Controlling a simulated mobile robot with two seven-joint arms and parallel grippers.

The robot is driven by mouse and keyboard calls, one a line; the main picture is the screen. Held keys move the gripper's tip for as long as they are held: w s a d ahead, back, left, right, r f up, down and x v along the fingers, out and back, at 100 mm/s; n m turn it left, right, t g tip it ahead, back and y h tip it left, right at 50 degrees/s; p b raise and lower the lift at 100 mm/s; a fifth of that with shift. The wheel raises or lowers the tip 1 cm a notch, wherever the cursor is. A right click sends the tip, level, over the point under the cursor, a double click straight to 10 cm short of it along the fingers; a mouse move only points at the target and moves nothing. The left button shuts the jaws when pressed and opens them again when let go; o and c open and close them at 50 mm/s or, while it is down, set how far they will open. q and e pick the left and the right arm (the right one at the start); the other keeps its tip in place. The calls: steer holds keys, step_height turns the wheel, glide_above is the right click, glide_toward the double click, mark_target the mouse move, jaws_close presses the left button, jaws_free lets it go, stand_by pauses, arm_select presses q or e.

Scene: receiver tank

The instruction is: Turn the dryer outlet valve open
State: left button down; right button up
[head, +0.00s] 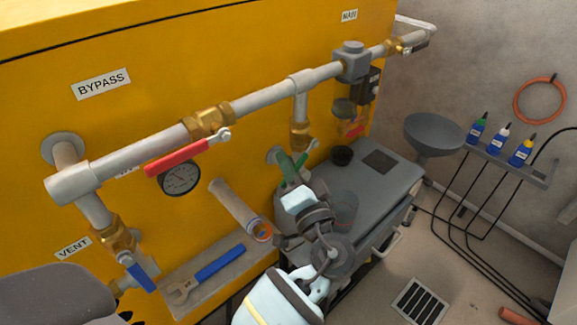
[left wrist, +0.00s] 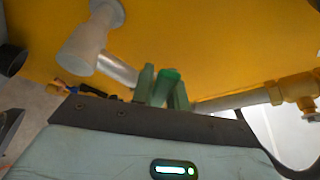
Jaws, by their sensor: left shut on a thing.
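The dryer outlet valve appears to be the brass valve (head: 300,134) on the short vertical pipe below the main line, with a green lever (head: 303,157) beside it. My left gripper (head: 288,167) is at this lever, its dark green fingers shut on it. In the left wrist view a brighter green piece (left wrist: 168,75) of the lever sits between the two fingers of the gripper (left wrist: 163,92). The fingers hide much of the lever, so its exact angle is hard to tell. My right gripper is not in view.
A red-handled bypass valve (head: 210,122), gauge (head: 180,178) and blue-handled vent valve (head: 113,238) are to the left. A wrench (head: 207,274) lies on a ledge below. A grey cabinet (head: 375,195) stands right of my gripper; a funnel (head: 434,133) and bottles are farther right.

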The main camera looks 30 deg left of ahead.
arm_select(q)
steer(key=shift+r, duration=0.1)
steer(key=c, duration=1.4)
jaws_free()
steer(key=shift+v, duration=3.9)
